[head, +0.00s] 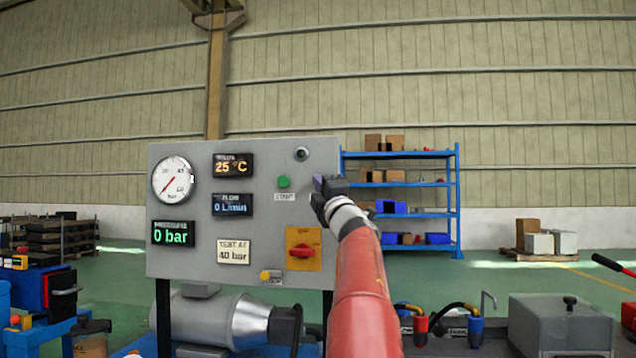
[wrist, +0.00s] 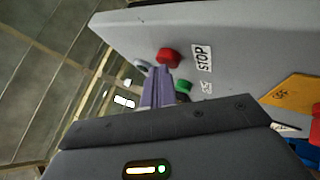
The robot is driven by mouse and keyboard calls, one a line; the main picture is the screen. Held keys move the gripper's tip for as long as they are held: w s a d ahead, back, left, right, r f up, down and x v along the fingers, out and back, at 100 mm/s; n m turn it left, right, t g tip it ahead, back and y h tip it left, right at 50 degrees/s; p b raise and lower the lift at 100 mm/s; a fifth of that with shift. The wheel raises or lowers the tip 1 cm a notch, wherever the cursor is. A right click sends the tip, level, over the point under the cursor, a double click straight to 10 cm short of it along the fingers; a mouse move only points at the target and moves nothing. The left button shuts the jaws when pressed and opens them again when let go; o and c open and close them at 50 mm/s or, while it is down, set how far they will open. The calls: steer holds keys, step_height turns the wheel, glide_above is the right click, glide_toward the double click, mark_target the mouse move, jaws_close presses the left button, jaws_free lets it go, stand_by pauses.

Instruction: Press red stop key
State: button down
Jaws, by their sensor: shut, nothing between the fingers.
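The red stop key (wrist: 168,55) is a round red cap on the grey panel, beside the white STOP label (wrist: 202,58) in the wrist view. In the head view the key is hidden behind my gripper (head: 318,182). My gripper is shut and empty, its purple fingers (wrist: 159,72) pointing at the panel. In the wrist view the fingertips overlap the lower edge of the red key. I cannot tell whether they touch it. The green start key (head: 284,182) sits to the left of my gripper in the head view, and partly behind the fingers in the wrist view (wrist: 183,88).
The grey panel (head: 200,268) carries a dial gauge (head: 173,180), displays reading 25 °C, 0 L/min and 0 bar, a red rotary switch (head: 301,251) on a yellow plate, and a yellow knob (head: 265,275). A lamp (head: 301,153) is above the green key. Blue shelving (head: 458,200) stands behind.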

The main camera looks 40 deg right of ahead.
steer(key=shift+s+a+b, duration=0.5)
steer(key=shift+s+a, duration=0.1)
steer(key=shift+s+a+b, duration=0.65)
steer(key=shift+s+a, duration=0.15)
steer(key=shift+a, duration=0.2)
steer(key=shift+s+a+b, duration=0.65)
steer(key=shift+s+a, duration=0.15)
steer(key=shift+a, duration=0.15)
